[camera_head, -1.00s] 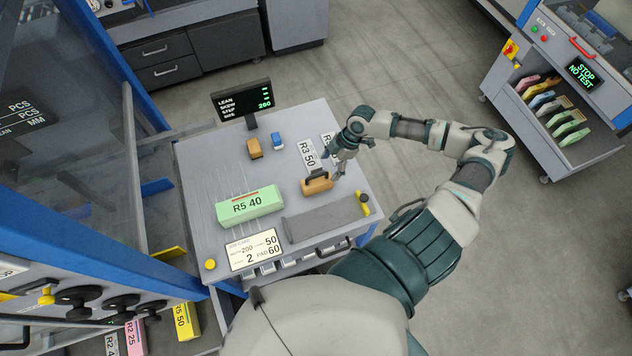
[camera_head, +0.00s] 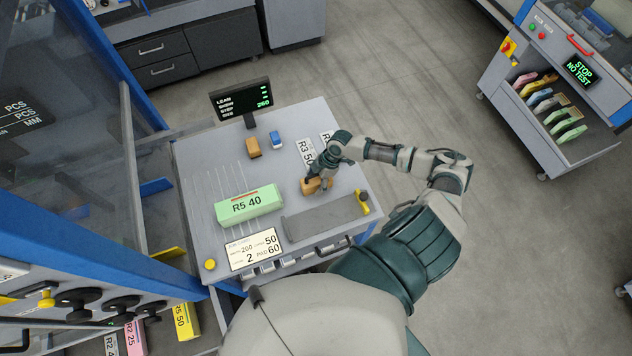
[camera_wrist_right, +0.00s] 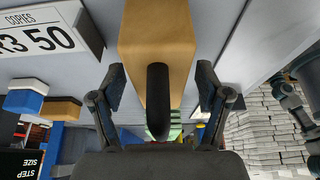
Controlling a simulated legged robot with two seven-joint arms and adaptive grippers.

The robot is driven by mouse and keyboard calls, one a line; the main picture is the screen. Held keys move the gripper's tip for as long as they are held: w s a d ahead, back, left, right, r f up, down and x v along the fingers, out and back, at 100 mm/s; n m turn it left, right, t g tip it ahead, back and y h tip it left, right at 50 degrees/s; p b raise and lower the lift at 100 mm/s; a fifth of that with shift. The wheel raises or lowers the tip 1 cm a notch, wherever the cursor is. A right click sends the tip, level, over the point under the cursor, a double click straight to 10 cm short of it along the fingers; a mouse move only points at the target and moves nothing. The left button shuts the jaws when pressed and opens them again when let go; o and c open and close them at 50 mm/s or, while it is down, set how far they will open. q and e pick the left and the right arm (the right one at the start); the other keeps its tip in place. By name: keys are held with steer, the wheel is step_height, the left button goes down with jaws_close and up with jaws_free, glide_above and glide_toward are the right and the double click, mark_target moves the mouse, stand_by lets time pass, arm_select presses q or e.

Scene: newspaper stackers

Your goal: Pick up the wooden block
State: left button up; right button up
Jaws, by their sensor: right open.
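The wooden block (camera_head: 311,188) sits on the grey tabletop (camera_head: 205,165), right of the green R5 40 block. In the right wrist view the block (camera_wrist_right: 172,28) fills the upper middle, with a black handle (camera_wrist_right: 158,100) standing out towards the camera. My right gripper (camera_head: 318,181) is at the block, partly covering it in the head view. In the wrist view the gripper (camera_wrist_right: 161,78) is open, one finger on each side of the handle, with gaps between fingers and handle. My left gripper is not in view.
A green R5 40 block (camera_head: 249,204) lies to the left. A small orange block (camera_head: 253,147) and a blue one (camera_head: 275,138) stand behind. A grey strip (camera_head: 322,218) lies in front, with a yellow-black knob (camera_head: 363,202) to the right.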

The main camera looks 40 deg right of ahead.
mark_target(317, 175)
steer(key=shift+d, duration=0.2)
jaws_close()
steer(key=shift+r, duration=0.1)
steer(key=shift+r, duration=0.6)
step_height(317, 175, up, 2)
steer(key=shift+r, duration=0.2)
steer(key=s+a, duration=0.2)
steer(key=s, duration=0.2)
steer(key=s+a+r, duration=0.1)
steer(key=s+a, duration=0.2)
steer(key=s, duration=0.2)
steer(key=s+a, duration=0.3)
steer(key=s, duration=0.1)
steer(key=shift+s+r, duration=0.15)
steer(key=shift+s, duration=0.25)
steer(key=w+a+r+m+t+h, duration=0.1)
steer(key=w+a+r+m+h, duration=0.1)
steer(key=w+r+m, duration=0.5)
steer(key=w+a+r+m+t+h, duration=0.2)
steer(key=w+a+r+m, duration=0.1)
steer(key=w+r+m, duration=0.4)
steer(key=w+r, duration=0.3)
steer(key=w, duration=0.4)
steer(key=shift+w+a+r, duration=0.15)
steer(key=shift+w+r, duration=0.15)
steer(key=shift+w, duration=0.05)
